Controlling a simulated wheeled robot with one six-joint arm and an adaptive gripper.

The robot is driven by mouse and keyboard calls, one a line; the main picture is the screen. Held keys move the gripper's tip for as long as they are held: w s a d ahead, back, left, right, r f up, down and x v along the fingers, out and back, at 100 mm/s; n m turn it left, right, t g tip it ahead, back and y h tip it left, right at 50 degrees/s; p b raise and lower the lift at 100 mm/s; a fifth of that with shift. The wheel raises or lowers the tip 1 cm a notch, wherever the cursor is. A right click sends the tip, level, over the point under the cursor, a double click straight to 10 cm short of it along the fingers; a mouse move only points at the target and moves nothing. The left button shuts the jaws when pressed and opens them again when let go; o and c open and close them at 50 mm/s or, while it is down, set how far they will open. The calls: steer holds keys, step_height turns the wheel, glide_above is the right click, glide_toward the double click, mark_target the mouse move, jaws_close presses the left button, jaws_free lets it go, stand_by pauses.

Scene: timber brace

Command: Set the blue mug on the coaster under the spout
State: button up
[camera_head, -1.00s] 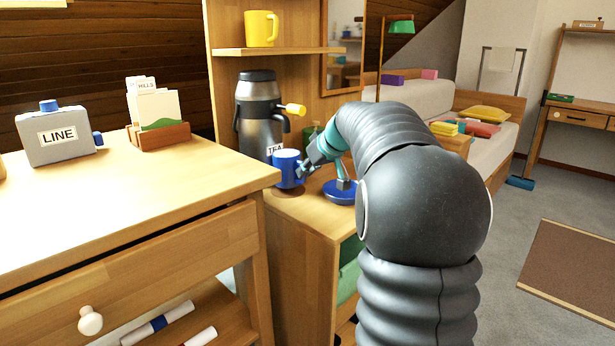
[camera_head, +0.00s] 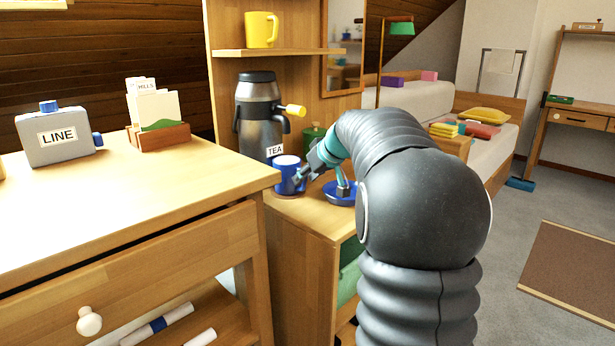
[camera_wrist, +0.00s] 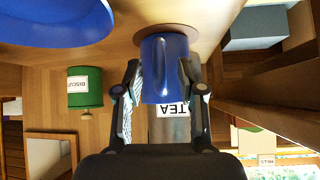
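The mug's handle faces my gripper. My gripper (camera_wrist: 164,68) has one finger on each side of the mug, with the fingertips against its sides. In the head view my gripper (camera_head: 308,168) is at the mug's right side.
A blue dish (camera_head: 342,195) lies on the cabinet top right of the mug, close under my arm. A green canister (camera_wrist: 85,87) stands behind. The higher dresser (camera_head: 200,180) is at the left, with a grey LINE box (camera_head: 58,137). A shelf (camera_head: 280,52) hangs above the flask.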

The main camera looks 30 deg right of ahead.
steer(key=v, duration=1.2)
steer(key=shift+p, duration=0.4)
steer(key=s+a+f+g, duration=0.1)
steer(key=s+a+f, duration=0.1)
steer(key=s+a, duration=0.6)
steer(key=s+a+f+m+g+h, duration=0.1)
steer(key=s+a+f, duration=0.5)
steer(key=s, duration=0.4)
steer(key=s+a+f+m+g+h, duration=0.1)
steer(key=s+a+f, duration=0.6)
steer(key=s+f, duration=0.2)
steer(key=s, duration=0.2)
steer(key=shift+s+f, duration=0.25)
steer(key=shift+f, duration=0.1)
